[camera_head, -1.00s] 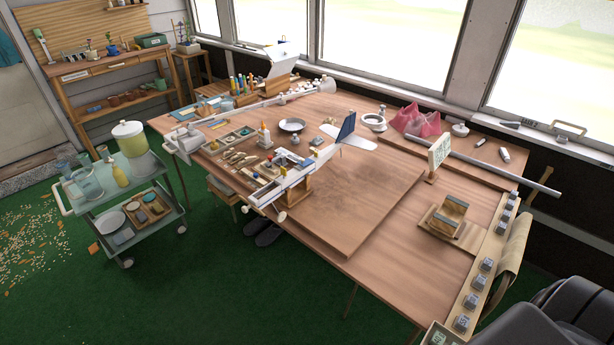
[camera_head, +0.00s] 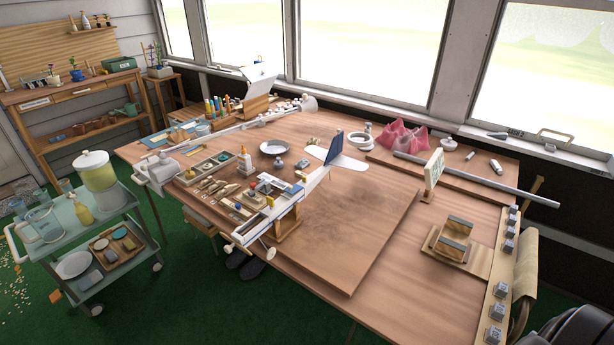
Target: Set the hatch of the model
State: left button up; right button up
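The model is a white aeroplane (camera_head: 316,182) with a blue tail fin (camera_head: 331,148) and a white tailplane (camera_head: 351,161). It rests on a wooden stand (camera_head: 288,228) near the front left edge of the large wooden worktable. Its nose points toward the front left, and small wheels show at that end. The front part of its body seems open on top, with small blue and red parts in or beside it. I cannot make out the hatch for certain at this size. Neither of my grippers is in view.
A tray of small tools (camera_head: 219,186), a glue bottle (camera_head: 246,163) and a grey bowl (camera_head: 273,147) lie beside the model. A long grey tube (camera_head: 480,180) crosses the right side. A trolley (camera_head: 66,235) stands left. The table board's (camera_head: 350,225) middle is clear.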

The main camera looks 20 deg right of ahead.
aim_at(293, 189)
jog(key=z, duration=0.3)
jog(key=i, duration=0.95)
jog(key=z, duration=0.1)
